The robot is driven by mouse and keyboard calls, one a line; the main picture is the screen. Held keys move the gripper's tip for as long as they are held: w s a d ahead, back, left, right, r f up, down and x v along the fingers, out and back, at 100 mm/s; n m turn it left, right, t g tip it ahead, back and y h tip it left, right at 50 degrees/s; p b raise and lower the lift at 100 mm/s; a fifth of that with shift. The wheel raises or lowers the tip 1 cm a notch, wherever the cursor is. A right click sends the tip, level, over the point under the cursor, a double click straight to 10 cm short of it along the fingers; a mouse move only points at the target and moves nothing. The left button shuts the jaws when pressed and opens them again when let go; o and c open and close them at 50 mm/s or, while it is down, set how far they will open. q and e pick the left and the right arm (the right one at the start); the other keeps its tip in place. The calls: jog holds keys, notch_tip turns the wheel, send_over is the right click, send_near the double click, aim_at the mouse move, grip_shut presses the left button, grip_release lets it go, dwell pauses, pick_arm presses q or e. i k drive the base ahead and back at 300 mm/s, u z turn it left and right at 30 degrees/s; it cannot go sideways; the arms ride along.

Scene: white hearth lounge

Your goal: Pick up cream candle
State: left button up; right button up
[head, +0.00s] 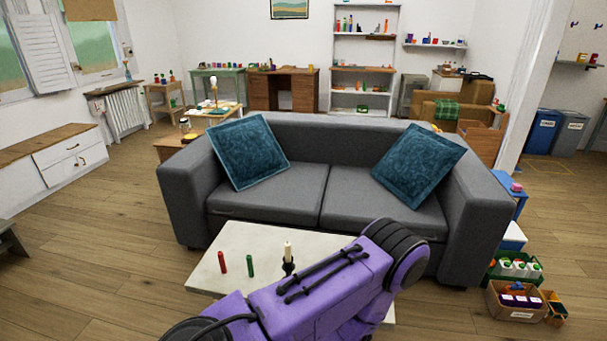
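The cream candle (288,249) stands upright in a small dark holder (288,268) on the pale coffee table (237,238) in front of the sofa. A red candle (222,262) and a green candle (250,265) stand upright to its left on the same table. My purple arm crosses the front of the view and covers much of the table's right and near parts. The foot of the dark holder is close to the arm's outline in the picture. Neither of my grippers shows in the head view.
A grey sofa (270,190) with two teal cushions stands right behind the coffee table. A cardboard box (515,301) and a crate of bottles (514,266) sit on the floor at right. A white low cabinet (70,165) lines the left wall. The wooden floor at left is mostly clear.

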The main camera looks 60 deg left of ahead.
aim_at(287, 245)
jog(key=u, duration=0.4)
jog(key=i, duration=0.75)
jog(key=u, duration=1.6)
jog(key=i, duration=1)
jog(key=u, duration=0.25)
